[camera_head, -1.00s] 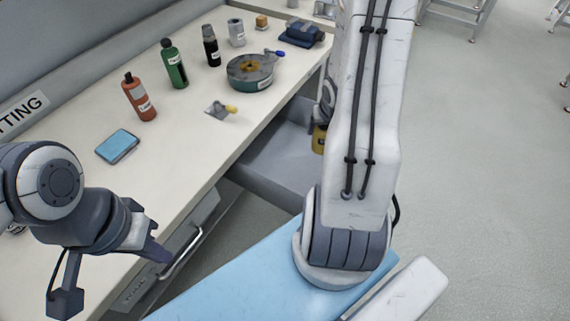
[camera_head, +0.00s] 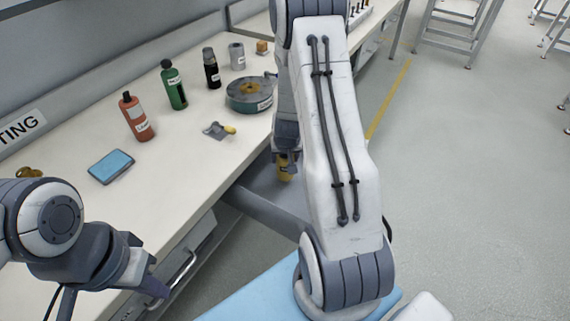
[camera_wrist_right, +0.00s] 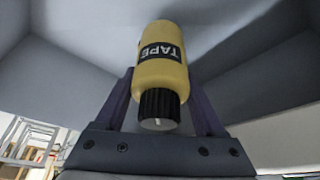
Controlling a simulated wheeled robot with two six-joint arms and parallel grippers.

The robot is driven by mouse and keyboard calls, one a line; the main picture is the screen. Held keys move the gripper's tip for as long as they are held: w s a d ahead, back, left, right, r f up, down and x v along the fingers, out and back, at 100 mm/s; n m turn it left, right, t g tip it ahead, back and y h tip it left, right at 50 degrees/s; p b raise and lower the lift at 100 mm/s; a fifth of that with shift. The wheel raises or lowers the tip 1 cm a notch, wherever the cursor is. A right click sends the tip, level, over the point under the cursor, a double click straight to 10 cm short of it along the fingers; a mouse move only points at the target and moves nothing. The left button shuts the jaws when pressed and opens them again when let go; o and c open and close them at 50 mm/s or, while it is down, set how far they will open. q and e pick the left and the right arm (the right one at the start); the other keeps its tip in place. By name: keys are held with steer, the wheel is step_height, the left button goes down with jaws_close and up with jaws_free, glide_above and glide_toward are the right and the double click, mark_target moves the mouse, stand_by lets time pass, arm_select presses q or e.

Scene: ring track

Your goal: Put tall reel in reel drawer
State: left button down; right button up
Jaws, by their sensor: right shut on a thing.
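My right gripper (camera_head: 287,155) is shut on a yellow cylinder (camera_head: 286,168) with a black ribbed end. In the right wrist view the yellow cylinder (camera_wrist_right: 163,62) carries a "TAPE" label and sits between the fingers. The cylinder is over or inside an open grey drawer (camera_head: 262,212) at the bench front; I cannot tell whether it touches the drawer floor. Grey walls (camera_wrist_right: 85,75) surround it in the wrist view. My left gripper (camera_head: 158,288) is beside a drawer handle (camera_head: 183,268) at lower left; its opening is unclear.
On the white bench stand an orange bottle (camera_head: 136,118), a green bottle (camera_head: 174,86), a black bottle (camera_head: 211,68) and a grey canister (camera_head: 237,56). Open floor (camera_head: 450,190) is right.

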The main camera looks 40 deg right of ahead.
step_height(320, 180, down, 4)
steer(key=shift+r+b, duration=0.25)
steer(key=shift+b, duration=0.2)
steer(key=shift+r, duration=0.1)
steer(key=shift+f, duration=0.25)
steer(key=o, duration=1.5)
steer(key=shift+o, duration=0.2)
steer(key=shift+r, duration=0.1)
